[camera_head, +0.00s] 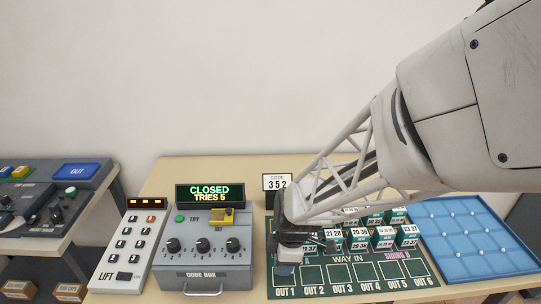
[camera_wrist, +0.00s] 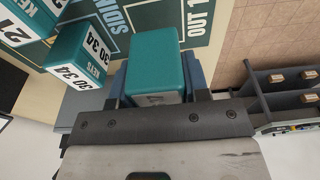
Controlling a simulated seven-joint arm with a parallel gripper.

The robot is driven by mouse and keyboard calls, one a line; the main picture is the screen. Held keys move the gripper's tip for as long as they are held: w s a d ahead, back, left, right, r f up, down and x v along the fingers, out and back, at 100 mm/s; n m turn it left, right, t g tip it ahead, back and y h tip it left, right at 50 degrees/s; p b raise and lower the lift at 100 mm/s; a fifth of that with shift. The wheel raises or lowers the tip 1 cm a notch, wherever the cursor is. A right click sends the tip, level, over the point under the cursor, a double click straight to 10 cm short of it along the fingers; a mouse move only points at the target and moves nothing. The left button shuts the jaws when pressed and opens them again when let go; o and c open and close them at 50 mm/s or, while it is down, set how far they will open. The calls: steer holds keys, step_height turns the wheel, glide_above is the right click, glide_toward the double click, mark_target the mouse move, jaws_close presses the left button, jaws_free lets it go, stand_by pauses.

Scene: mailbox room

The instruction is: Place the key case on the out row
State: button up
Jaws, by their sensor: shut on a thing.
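My gripper (camera_head: 287,266) is low over the left end of the green board (camera_head: 340,292), at the OUT 1 end of the out row. In the wrist view its blue fingers (camera_wrist: 157,70) are shut on a teal key case (camera_wrist: 156,52), with a partly hidden mark at its near end. The arm hides this case in the head view. The out row (camera_head: 337,273) shows empty dark squares from OUT 2 to OUT 6. I cannot tell whether the held case touches the board.
Other teal key cases with white number labels (camera_head: 382,237) stand on the board behind WAY IN. One (camera_wrist: 80,55) is close left of my gripper in the wrist view. A code box (camera_head: 203,262) reading CLOSED, TRIES 5 stands left, a blue tray (camera_head: 470,235) right.

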steer(key=shift+f, duration=1.75)
steer(key=shift+f, duration=0.15)
steer(key=o, duration=1)
steer(key=shift+c, duration=0.2)
steer(key=r, duration=0.4)
steer(key=d+r, duration=0.1)
steer(key=r, duration=0.7)
steer(key=shift+d+r, duration=0.1)
steer(key=shift+d, duration=0.3)
steer(key=shift+d+r, duration=0.1)
